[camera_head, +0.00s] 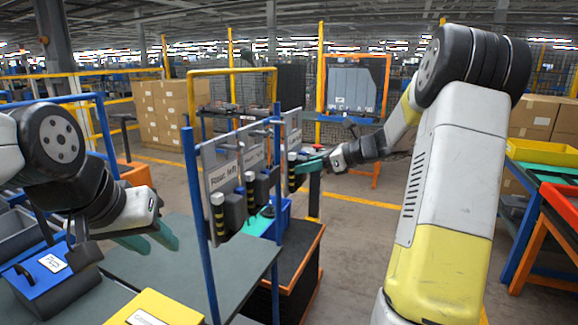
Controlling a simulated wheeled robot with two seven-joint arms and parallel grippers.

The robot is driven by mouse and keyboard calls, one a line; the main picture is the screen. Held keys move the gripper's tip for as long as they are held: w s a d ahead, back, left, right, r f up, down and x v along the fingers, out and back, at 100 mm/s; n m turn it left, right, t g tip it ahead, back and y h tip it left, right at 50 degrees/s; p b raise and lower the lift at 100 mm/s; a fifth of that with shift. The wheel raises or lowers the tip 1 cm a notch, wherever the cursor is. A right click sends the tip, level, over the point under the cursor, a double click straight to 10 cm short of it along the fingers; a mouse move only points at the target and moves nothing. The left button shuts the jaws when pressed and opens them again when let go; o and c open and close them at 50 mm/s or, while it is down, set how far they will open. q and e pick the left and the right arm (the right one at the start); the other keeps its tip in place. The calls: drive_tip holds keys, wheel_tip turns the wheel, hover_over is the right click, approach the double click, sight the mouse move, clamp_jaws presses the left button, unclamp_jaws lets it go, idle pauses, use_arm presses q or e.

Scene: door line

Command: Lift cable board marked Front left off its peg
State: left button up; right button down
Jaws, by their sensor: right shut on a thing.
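Several grey cable boards hang in a row on a blue rack (191,200). The nearest board (217,177) reads "Rear left". The middle board (252,158) has a label too small to read surely. The far board (293,135) is at the right end, its label unreadable, so I cannot tell which is Front left. My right gripper (308,163) reaches in from the right and is shut on the far board at its edge. Whether that board is off its peg is hidden. My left gripper (150,241) is open and empty, left of the rack above the grey-green table.
A blue box (45,279) and a yellow box (155,308) stand on the grey-green table (190,275) at front left. A blue-orange bench with trays (560,200) is at right. The floor between is clear.

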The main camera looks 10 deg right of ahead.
drive_tip(key=s+d, duration=0.4)
drive_tip(key=d, duration=0.2)
idle(0.6)
